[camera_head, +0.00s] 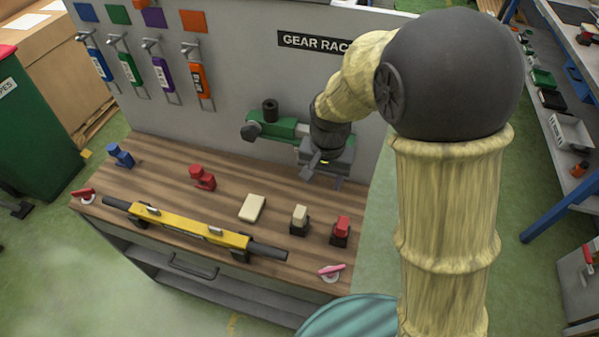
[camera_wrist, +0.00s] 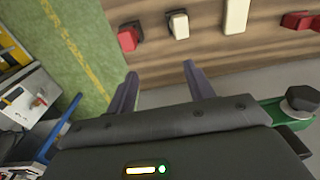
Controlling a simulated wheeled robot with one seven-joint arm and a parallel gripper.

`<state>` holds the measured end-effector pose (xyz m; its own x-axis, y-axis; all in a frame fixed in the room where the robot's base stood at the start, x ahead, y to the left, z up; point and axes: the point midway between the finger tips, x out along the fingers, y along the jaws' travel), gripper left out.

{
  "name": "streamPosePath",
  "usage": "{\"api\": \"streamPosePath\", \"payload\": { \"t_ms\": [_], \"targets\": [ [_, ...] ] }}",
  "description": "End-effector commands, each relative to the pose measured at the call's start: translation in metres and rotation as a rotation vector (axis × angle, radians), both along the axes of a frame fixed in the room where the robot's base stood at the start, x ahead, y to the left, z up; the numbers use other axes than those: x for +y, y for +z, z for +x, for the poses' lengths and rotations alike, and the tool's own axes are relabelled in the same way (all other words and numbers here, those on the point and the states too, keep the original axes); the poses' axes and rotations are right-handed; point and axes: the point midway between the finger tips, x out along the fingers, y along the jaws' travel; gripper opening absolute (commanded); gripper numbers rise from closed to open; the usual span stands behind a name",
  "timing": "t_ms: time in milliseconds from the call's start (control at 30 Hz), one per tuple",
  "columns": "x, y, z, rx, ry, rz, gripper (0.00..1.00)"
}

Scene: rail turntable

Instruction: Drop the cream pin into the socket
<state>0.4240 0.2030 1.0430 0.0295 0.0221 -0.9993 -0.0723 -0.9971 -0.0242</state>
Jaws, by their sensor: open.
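A small upright cream piece, which looks like the cream pin (camera_head: 300,213), stands in a dark holder (camera_head: 298,229) near the bench's front right; it also shows at the top of the wrist view (camera_wrist: 179,24). A red piece (camera_head: 342,224) stands in a similar dark holder to its right. A larger cream block (camera_head: 252,208) lies to its left. I cannot tell which part is the socket. My gripper (camera_wrist: 159,70) is open with nothing between its fingers. It is above the back right of the bench, apart from the cream piece.
A yellow bar (camera_head: 190,228) on a dark rod lies along the bench's front. A green device (camera_head: 277,128) stands beside my gripper at the back panel. A red fixture (camera_head: 203,178) and a blue one (camera_head: 120,155) stand farther left. Bare wood (camera_head: 160,185) lies between.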

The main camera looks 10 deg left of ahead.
Motion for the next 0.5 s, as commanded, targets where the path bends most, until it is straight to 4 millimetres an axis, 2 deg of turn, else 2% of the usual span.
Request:
{"api": "streamPosePath", "payload": {
  "t_ms": [33, 100, 300, 400, 500],
  "targets": [
    [-0.023, 0.005, -0.001, -0.012, -0.01, 0.008, 0.53],
    [-0.053, 0.01, -0.004, -0.035, -0.004, 0.016, 0.53],
    [-0.13, 0.019, -0.027, -0.11, 0.019, 0.015, 0.53],
    [-0.162, 0.022, -0.045, -0.147, 0.035, 0.003, 0.53],
    [-0.185, 0.024, -0.061, -0.178, 0.049, -0.013, 0.53]
  ]
}}
